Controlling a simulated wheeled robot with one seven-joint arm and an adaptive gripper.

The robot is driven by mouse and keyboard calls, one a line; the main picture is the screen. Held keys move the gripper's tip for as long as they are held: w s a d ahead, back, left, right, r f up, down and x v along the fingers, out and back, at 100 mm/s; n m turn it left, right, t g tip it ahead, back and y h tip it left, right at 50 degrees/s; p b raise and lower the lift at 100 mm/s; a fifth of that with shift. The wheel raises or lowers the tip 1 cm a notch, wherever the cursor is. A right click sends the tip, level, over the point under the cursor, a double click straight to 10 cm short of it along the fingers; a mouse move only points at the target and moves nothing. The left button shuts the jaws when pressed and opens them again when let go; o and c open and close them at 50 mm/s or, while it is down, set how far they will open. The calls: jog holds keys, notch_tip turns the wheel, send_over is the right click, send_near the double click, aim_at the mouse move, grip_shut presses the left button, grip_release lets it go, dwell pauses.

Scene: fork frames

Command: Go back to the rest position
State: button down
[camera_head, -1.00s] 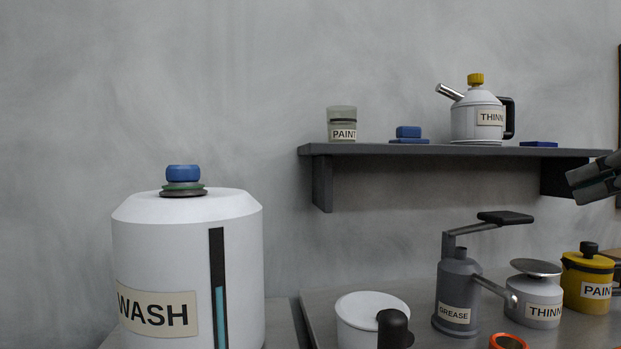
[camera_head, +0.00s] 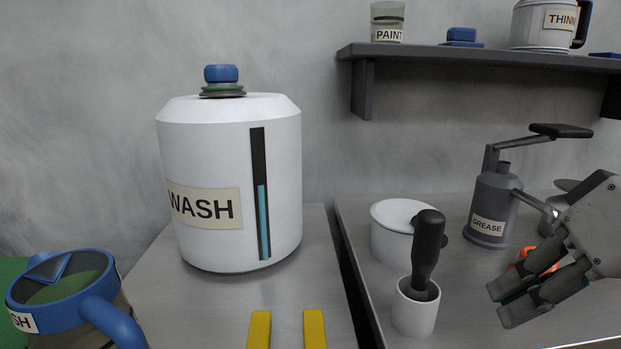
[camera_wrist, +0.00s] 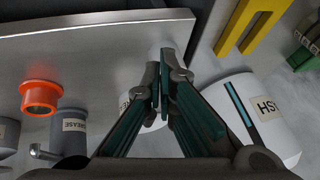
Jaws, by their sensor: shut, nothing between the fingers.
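My gripper (camera_head: 518,303) is at the right of the head view, above the right-hand grey bench. Its fingers point to the left and down. They are shut and empty. In the wrist view my gripper (camera_wrist: 164,80) shows its two fingers closed together in the middle, with a white container partly hidden behind them. An orange-rimmed cup (camera_head: 543,262) is partly hidden behind my gripper in the head view. It shows clear of the fingers in the wrist view (camera_wrist: 40,96).
A white WASH tank (camera_head: 215,160) stands on the left bench. A white pot (camera_head: 392,238), a dark-handled tool in a white cup (camera_head: 414,312) and a GREASE can (camera_head: 491,205) stand nearby. A shelf (camera_head: 480,58), blue-rimmed jug (camera_head: 62,318) and yellow bars (camera_head: 314,328) also show.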

jog(key=s+a+f+g+h, duration=0.25)
jog(key=s+f+g, duration=0.25)
jog(key=s+f, duration=0.65)
notch_tip(320, 180, up, 28)
jog(key=d+m+t+p, duration=0.1)
jog(key=t+p, duration=0.3)
jog(key=p, duration=2.2)
jog(key=shift+w+r+h, duration=0.2)
jog(key=shift+r+h, duration=0.05)
jog(key=shift+h, duration=0.2)
jog(key=shift+d, duration=0.15)
